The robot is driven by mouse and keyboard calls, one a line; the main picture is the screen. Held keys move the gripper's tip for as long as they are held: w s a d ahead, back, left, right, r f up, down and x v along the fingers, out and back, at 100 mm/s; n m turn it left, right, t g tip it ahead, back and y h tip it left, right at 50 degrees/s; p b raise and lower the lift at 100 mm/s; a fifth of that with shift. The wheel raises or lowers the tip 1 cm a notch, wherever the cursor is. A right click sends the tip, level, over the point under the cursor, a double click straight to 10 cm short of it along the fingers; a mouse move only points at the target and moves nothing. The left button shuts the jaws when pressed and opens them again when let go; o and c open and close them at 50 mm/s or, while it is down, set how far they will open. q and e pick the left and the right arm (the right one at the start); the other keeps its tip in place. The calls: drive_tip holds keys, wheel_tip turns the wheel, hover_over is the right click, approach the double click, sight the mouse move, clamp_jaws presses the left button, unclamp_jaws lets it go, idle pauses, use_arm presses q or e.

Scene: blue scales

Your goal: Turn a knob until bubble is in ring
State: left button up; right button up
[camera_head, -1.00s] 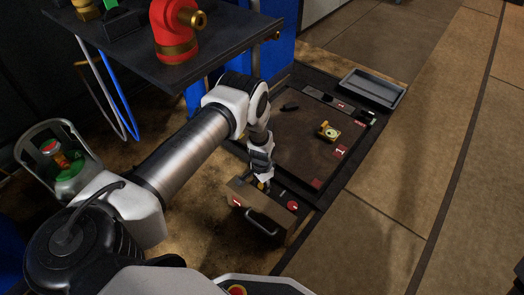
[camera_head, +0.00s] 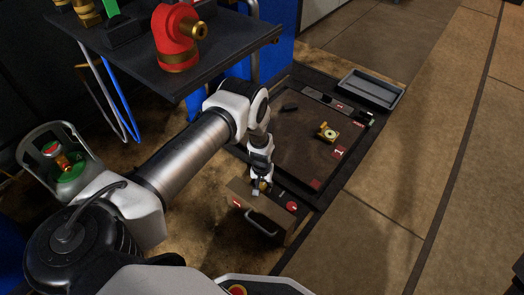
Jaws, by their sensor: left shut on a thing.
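A small brass round level (camera_head: 329,132) sits on the dark platform, right of my left arm; its bubble and ring are too small to read. A brown box (camera_head: 285,234) with a metal handle stands at the platform's near edge. My left gripper (camera_head: 261,188) points down at the box top and is shut on a small knob there, mostly hidden by the fingers. My right gripper is not in view.
A red button (camera_head: 291,206) is on the box top beside the gripper. A grey tray (camera_head: 371,90) lies at the platform's far right corner. A dark shelf with a red valve fitting (camera_head: 178,38) overhangs at upper left. The floor at right is clear.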

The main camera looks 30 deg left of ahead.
sight(262, 187)
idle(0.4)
use_arm(q)
drive_tip(key=o, duration=1.1)
drive_tip(key=shift+o, duration=0.2)
wheel_tip(262, 187, up, 8)
drive_tip(key=shift+f, duration=0.25)
drive_tip(key=shift+d, duration=0.1)
